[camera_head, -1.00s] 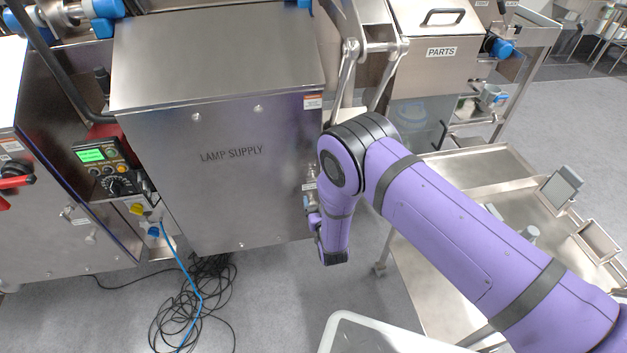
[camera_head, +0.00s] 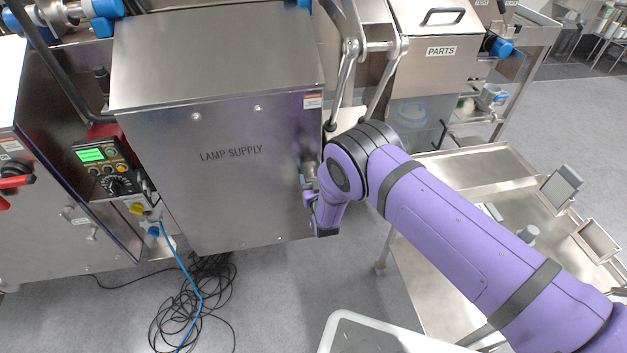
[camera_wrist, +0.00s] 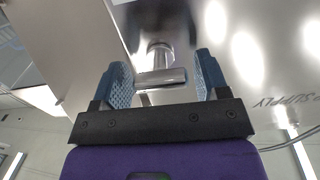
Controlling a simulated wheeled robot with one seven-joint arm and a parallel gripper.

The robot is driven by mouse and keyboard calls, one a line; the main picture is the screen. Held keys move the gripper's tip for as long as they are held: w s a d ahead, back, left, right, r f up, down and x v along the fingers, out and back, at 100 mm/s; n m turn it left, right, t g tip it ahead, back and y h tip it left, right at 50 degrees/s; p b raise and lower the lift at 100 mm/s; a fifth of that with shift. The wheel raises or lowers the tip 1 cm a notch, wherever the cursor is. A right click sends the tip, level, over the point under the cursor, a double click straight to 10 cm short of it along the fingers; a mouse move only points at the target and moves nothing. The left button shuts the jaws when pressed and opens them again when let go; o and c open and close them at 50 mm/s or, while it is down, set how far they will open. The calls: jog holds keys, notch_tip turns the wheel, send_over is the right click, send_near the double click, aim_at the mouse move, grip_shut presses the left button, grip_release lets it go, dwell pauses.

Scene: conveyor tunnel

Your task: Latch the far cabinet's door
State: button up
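The steel cabinet marked LAMP SUPPLY (camera_head: 225,190) stands left of my arm in the head view. Its door looks flush with the body; I cannot tell whether a gap remains. A small metal T-shaped latch handle (camera_wrist: 162,78) stands out from the steel face in the wrist view. My gripper (camera_wrist: 162,66) is open, with one blue ridged finger on each side of the handle and visible space on both sides. In the head view my gripper (camera_head: 309,197) is at the cabinet's right front edge, and my wrist hides most of the latch area.
A control box with a green screen (camera_head: 91,155) and another steel cabinet (camera_head: 60,230) are at left. A blue cable and a black coil (camera_head: 195,305) lie on the floor. A steel cart (camera_head: 480,160) is under my arm at right. A white-rimmed bin (camera_head: 345,318) is at the bottom.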

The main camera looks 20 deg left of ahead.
jog(key=c, duration=0.6)
jog(key=shift+c, duration=0.2)
jog(key=shift+m, duration=0.3)
jog(key=m, duration=0.3)
jog(key=shift+d, duration=0.1)
jog(key=m, duration=0.5)
jog(key=shift+m, duration=0.4)
jog(key=m, duration=0.4)
jog(key=shift+m, duration=2.2)
